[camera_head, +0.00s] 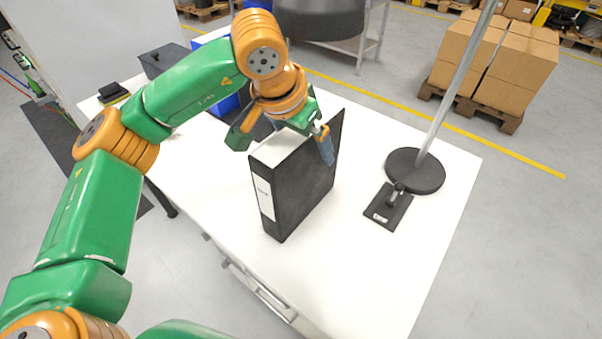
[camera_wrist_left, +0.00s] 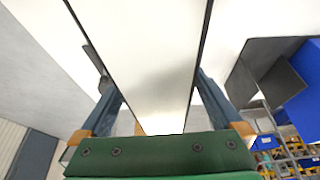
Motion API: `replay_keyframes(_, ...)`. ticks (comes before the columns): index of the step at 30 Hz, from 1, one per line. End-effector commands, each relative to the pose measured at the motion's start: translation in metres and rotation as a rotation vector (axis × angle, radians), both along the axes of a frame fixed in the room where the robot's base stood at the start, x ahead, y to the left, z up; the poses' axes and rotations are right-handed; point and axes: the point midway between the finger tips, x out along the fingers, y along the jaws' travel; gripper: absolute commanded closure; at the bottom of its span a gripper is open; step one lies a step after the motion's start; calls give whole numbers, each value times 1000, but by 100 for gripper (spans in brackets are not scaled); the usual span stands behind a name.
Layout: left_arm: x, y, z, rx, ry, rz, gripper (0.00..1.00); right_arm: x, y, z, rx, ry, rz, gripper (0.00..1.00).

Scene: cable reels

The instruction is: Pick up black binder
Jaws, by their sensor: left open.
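The black binder (camera_head: 308,192) stands upright on the white table, its spine with a white label facing the front left. My left gripper (camera_head: 285,138) is above the binder's top, coming from behind, with one finger on the right side of it. In the left wrist view the open fingers (camera_wrist_left: 150,78) lie on either side of the binder's white page block (camera_wrist_left: 145,50), between its two dark covers. I cannot tell whether either finger touches a cover. The far finger is partly hidden in the head view. My right gripper is not in view.
The white table (camera_head: 370,270) is clear in front of the binder. To its right stand a lamp's round black base (camera_head: 415,171) with a pole and a small black holder (camera_head: 388,206). A dark box (camera_head: 163,60) and blue bins (camera_head: 225,104) are behind left.

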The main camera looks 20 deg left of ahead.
Motion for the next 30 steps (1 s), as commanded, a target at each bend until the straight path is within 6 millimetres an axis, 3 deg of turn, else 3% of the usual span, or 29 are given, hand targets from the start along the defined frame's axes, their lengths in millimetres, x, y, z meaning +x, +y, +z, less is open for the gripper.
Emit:
replay_keyframes(5,0,0,0,0,0,0,0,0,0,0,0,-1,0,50)
replay_keyframes(6,0,0,0,0,0,0,5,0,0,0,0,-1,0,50)
replay_keyframes(15,0,0,0,0,0,0,86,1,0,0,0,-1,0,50)
replay_keyframes(17,0,0,0,0,0,0,100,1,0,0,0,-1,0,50)
replay_keyframes(30,0,0,9,-2,-2,0,100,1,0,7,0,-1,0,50)
